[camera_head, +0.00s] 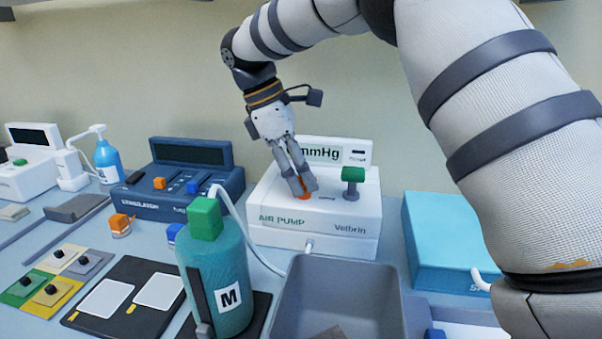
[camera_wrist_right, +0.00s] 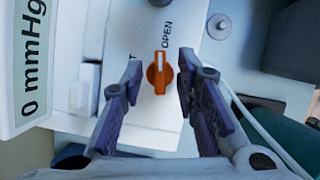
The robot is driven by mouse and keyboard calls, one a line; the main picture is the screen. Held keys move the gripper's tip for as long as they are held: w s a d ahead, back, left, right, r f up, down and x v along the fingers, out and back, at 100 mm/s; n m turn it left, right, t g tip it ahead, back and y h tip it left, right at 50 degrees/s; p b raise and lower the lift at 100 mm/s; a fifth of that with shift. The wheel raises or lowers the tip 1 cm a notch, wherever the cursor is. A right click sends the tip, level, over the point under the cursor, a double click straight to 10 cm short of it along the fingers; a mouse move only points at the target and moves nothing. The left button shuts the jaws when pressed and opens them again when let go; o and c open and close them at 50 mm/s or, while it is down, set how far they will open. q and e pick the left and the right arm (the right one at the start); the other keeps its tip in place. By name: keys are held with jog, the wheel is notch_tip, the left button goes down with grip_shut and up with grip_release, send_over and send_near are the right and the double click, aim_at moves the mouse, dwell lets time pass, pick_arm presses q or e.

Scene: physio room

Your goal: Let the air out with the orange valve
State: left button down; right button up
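The orange valve (camera_wrist_right: 159,73) is a small knob on top of the white air pump (camera_head: 312,238). In the wrist view its pale pointer line runs up toward the word OPEN, and another label, partly hidden, ends in T at its left. My right gripper (camera_head: 302,186) reaches down at the valve. In the wrist view the right gripper's fingers (camera_wrist_right: 160,98) are apart, one on each side of the valve, with gaps to it. The pump's display (camera_wrist_right: 32,60) reads 0 mmHg. My left gripper is not in view.
A green-topped knob (camera_head: 353,174) stands right of the valve on the pump. A teal bottle (camera_head: 218,275) marked M and a grey bin (camera_head: 335,292) stand in front. A stimulator box (camera_head: 190,185) is at left, a light-blue box (camera_head: 440,240) at right.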

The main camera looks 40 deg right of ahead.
jog(key=v, duration=1.2)
jog(key=shift+w, duration=0.1)
